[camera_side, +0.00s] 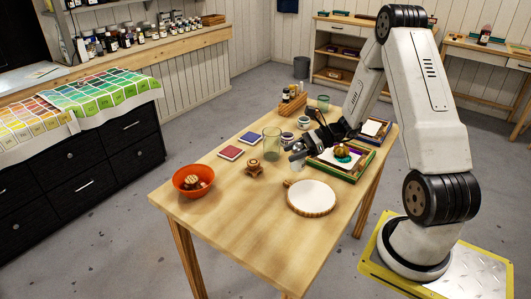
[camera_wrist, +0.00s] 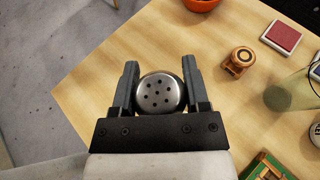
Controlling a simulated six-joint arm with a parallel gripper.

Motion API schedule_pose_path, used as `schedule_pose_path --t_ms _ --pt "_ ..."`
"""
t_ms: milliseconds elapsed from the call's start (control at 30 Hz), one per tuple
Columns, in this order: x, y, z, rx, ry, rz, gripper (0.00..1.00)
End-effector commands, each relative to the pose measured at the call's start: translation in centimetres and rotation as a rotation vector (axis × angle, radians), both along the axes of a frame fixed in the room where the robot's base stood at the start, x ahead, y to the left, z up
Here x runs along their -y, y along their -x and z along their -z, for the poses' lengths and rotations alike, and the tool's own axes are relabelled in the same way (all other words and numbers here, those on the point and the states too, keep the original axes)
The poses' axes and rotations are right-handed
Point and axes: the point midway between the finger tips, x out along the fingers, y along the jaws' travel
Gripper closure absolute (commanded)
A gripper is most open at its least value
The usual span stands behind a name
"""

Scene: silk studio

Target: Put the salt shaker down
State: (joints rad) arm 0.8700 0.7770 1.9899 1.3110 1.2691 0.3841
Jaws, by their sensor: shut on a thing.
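The salt shaker (camera_wrist: 161,93) shows in the wrist view as a round metal cap with several dark holes. My gripper (camera_wrist: 158,82) is shut on it, one finger on each side of the cap. In the side view my gripper (camera_side: 298,150) is over the middle of the wooden table (camera_side: 235,220), and a pale part of the salt shaker (camera_side: 296,157) shows at its tips. The shaker's lower body is hidden in the wrist view. I cannot tell its exact height over the table.
A round white-topped board (camera_side: 311,197) lies near the front. Left are a wooden stamp (camera_side: 254,169), a glass (camera_side: 271,145), two ink pads (camera_side: 230,152) and an orange bowl (camera_side: 193,181). Framed trays (camera_side: 345,162) lie right. The table's front left is clear.

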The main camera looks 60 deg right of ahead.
Motion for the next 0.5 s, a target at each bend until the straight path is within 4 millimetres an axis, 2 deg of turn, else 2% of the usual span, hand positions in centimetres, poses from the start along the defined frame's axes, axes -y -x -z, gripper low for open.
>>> schedule_pose_path --t_ms 300,500 --pt "-7.0 -2.8 1.8 0.013 -0.015 0.015 1.0" --pt "-11.2 -3.5 3.1 0.001 -0.008 0.032 1.0"
